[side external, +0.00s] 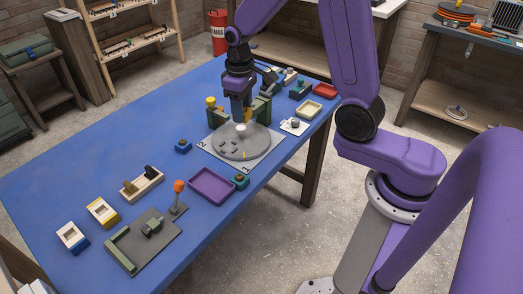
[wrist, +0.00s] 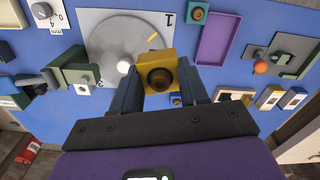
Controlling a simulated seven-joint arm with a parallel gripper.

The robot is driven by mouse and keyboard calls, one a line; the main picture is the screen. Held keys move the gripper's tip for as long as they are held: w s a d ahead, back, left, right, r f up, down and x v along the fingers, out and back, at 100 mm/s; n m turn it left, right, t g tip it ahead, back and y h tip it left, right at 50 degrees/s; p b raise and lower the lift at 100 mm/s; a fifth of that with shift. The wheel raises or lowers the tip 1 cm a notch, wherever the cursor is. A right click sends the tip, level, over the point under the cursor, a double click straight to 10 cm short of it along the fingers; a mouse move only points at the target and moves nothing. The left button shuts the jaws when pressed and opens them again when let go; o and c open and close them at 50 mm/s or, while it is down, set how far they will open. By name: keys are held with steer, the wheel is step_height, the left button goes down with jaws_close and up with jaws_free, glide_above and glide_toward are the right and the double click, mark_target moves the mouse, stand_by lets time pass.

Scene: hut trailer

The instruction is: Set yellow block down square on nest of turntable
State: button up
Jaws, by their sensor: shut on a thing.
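The yellow block (wrist: 155,60), with a dark round recess, is held between the two fingers of my gripper (wrist: 160,88) in the wrist view. In the side view my gripper (side external: 241,112) is above the far part of the turntable and mostly hides the block. The turntable (side external: 250,148) is a grey disc on a pale square plate; it also shows in the wrist view (wrist: 112,42), partly behind the block. Several small dark raised pieces (side external: 233,149) are on the disc; whether they form the nest is unclear. A white knob (side external: 241,130) is near its far edge.
Dark green uprights (side external: 264,109) stand behind the turntable, close to my gripper. A yellow-topped part (side external: 211,102) is at their left. A purple tray (side external: 212,186) and blue block (side external: 183,146) sit nearer. The blue table (side external: 130,145) has free room at left.

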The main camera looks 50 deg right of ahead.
steer(key=m, duration=0.1)
steer(key=s+d+m, duration=0.1)
steer(key=m, duration=0.1)
steer(key=shift+s+d+r, duration=0.15)
steer(key=shift+d+r, duration=0.15)
steer(key=shift+r, duration=0.05)
steer(key=shift+w+a+f+n, duration=0.15)
steer(key=shift+w+a+n, duration=0.25)
steer(key=shift+n, duration=0.3)
steer(key=w+a+f+n, duration=0.2)
steer(key=a+n, duration=0.3)
steer(key=n, duration=0.3)
steer(key=w+a+f+n, duration=0.3)
steer(key=a+n, duration=0.3)
steer(key=n, duration=0.3)
steer(key=shift+a+f, duration=0.15)
steer(key=shift+a, duration=0.15)
steer(key=shift+w, duration=0.2)
